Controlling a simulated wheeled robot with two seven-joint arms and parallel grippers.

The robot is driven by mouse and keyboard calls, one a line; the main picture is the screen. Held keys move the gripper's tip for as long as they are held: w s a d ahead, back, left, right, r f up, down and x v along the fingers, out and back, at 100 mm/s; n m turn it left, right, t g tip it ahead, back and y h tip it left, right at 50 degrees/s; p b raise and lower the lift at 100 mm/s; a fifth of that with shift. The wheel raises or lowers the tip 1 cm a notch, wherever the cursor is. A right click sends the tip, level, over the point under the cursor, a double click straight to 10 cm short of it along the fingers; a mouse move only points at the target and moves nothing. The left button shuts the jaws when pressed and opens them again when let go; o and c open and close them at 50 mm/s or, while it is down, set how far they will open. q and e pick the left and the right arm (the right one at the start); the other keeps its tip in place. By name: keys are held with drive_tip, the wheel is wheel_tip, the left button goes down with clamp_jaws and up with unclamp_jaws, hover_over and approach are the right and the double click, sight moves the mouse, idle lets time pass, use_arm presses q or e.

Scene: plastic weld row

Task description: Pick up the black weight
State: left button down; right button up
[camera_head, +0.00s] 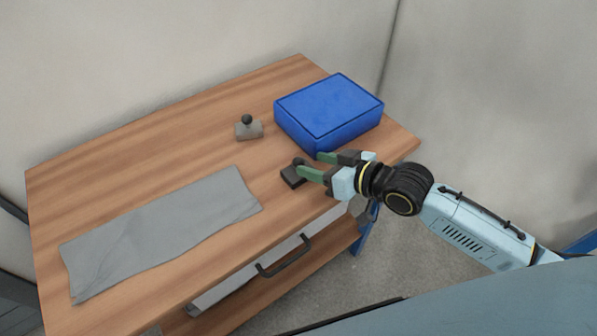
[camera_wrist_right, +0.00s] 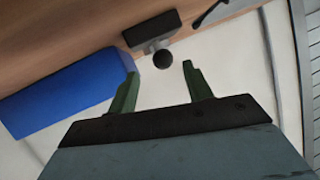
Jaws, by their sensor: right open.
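The black weight (camera_head: 292,176) is a dark block with a round knob, sitting on the wooden table near its front edge. In the right wrist view the dark block (camera_wrist_right: 152,29) and its round black knob (camera_wrist_right: 163,59) show just beyond the fingertips, roughly between them. My right gripper (camera_head: 311,165) is open and empty, with green fingers beside the weight in the head view; one finger partly covers it. The same fingers show spread in the wrist view (camera_wrist_right: 161,68). I cannot tell whether a finger touches the weight. My left gripper is not in view.
A blue box (camera_head: 328,108) stands close behind the right gripper. A grey block with a dark knob (camera_head: 249,129) sits further back. A grey cloth (camera_head: 160,232) lies on the left of the wooden table (camera_head: 200,125). A drawer handle (camera_head: 285,256) juts from the front.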

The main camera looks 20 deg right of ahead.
sight(304, 164)
drive_tip(key=shift+w+a+f, duration=0.1)
drive_tip(key=shift+w+a, duration=0.05)
drive_tip(key=shift+a, duration=0.05)
drive_tip(key=b+x, duration=0.1)
drive_tip(key=x, duration=0.3)
drive_tip(key=shift+a+f, duration=0.15)
drive_tip(key=shift+w+a+f, duration=0.1)
drive_tip(key=shift+w+a, duration=0.05)
drive_tip(key=shift+a, duration=0.05)
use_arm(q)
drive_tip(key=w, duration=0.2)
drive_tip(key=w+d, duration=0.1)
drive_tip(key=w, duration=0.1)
use_arm(e)
clamp_jaws()
